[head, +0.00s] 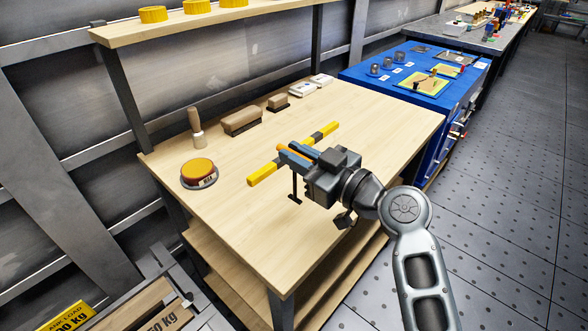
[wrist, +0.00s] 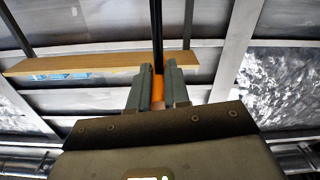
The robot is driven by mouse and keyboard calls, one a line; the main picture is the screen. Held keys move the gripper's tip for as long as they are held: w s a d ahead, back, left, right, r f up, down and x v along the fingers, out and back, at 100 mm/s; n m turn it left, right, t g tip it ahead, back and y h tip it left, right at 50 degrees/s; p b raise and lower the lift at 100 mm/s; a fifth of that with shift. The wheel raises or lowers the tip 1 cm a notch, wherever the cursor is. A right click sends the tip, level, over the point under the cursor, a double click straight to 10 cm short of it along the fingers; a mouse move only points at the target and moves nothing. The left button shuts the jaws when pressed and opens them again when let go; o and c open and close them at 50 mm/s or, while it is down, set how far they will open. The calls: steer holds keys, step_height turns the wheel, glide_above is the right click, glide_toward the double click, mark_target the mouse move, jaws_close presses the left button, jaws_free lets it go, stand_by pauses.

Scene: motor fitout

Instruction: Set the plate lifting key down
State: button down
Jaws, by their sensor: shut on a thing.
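My gripper (head: 290,153) is shut on the plate lifting key, which has an orange grip (head: 305,151) and a dark shaft (head: 296,182). In the head view the shaft hangs down from the fingers and ends in a short crosspiece. It appears to be above the wooden bench top (head: 240,215); I cannot tell the exact gap. In the wrist view the orange grip (wrist: 158,90) sits between the two fingers and the dark shaft (wrist: 157,35) runs to the picture's top edge.
A yellow and black striped bar (head: 263,173) lies on the bench, partly behind my gripper. A yellow-topped round tin (head: 198,172), a wooden-handled tool (head: 195,127), and brushes (head: 242,121) stand along the back. The bench's front left is clear. A blue cabinet (head: 425,98) adjoins at right.

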mark_target(295, 174)
steer(key=shift+w+a+f, duration=0.2)
steer(key=shift+a+f, duration=0.15)
steer(key=shift+f, duration=2)
steer(key=c, duration=1.1)
jaws_free()
steer(key=b+v, duration=0.1)
steer(key=v, duration=1.1)
steer(key=shift+b, duration=0.4)
steer(key=shift+s, duration=0.15)
